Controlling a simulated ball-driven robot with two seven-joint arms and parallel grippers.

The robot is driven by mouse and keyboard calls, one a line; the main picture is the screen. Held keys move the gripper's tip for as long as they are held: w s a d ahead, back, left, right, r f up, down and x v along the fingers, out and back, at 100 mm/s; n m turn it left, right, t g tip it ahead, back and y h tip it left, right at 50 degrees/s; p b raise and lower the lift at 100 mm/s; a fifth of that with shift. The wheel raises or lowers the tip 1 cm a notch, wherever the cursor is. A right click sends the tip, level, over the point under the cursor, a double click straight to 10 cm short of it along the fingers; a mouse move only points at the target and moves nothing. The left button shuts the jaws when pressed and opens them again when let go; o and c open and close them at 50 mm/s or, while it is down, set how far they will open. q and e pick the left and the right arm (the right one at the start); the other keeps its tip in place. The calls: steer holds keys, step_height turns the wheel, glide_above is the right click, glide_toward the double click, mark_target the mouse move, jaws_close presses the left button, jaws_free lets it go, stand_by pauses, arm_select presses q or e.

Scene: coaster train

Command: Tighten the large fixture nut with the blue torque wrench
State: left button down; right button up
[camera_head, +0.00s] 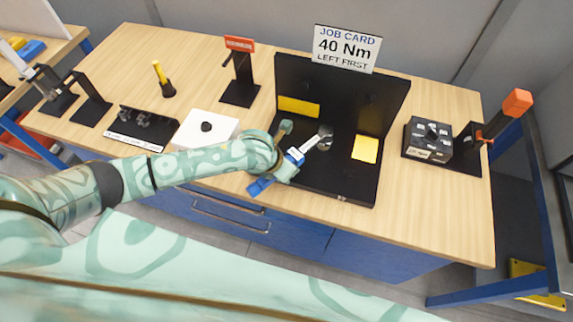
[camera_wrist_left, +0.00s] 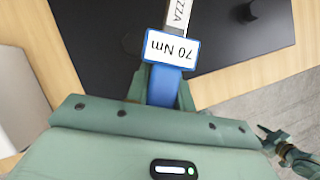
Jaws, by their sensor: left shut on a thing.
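My left gripper (camera_head: 284,170) is shut on the blue torque wrench (camera_head: 261,186), gripping its handle above the black fixture (camera_head: 345,188). The wrench's label in the left wrist view (camera_wrist_left: 171,48) reads 70 Nm, upside down. Its grey shaft points up and right in the head view. Its head lies over or beside a dark round part at the fixture's middle; I cannot tell whether it seats on a nut. A dark round part (camera_wrist_left: 250,11) also shows in the left wrist view. A green jointed part there, perhaps my right gripper (camera_wrist_left: 272,139), is too small to read.
A job card (camera_head: 346,48) reads 40 Nm, LEFT FIRST. Yellow plates (camera_head: 365,149) are on the fixture. A black box (camera_head: 427,140) and an orange-topped stand (camera_head: 517,102) stand right. A white pad (camera_head: 205,128) and black holders (camera_head: 91,103) stand left. Bare wood (camera_head: 440,205) lies front right.

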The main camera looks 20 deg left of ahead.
arm_select(q)
steer(key=shift+w+f+b, duration=0.1)
steer(key=shift+f+b, duration=0.3)
steer(key=shift+f, duration=0.1)
stand_by(0.8)
steer(key=shift+w+a+m, duration=0.25)
steer(key=shift+a+m, duration=0.15)
stand_by(0.3)
steer(key=shift+r, duration=0.1)
stand_by(0.3)
steer(key=shift+r+p, duration=2.05)
steer(key=shift+r, duration=0.15)
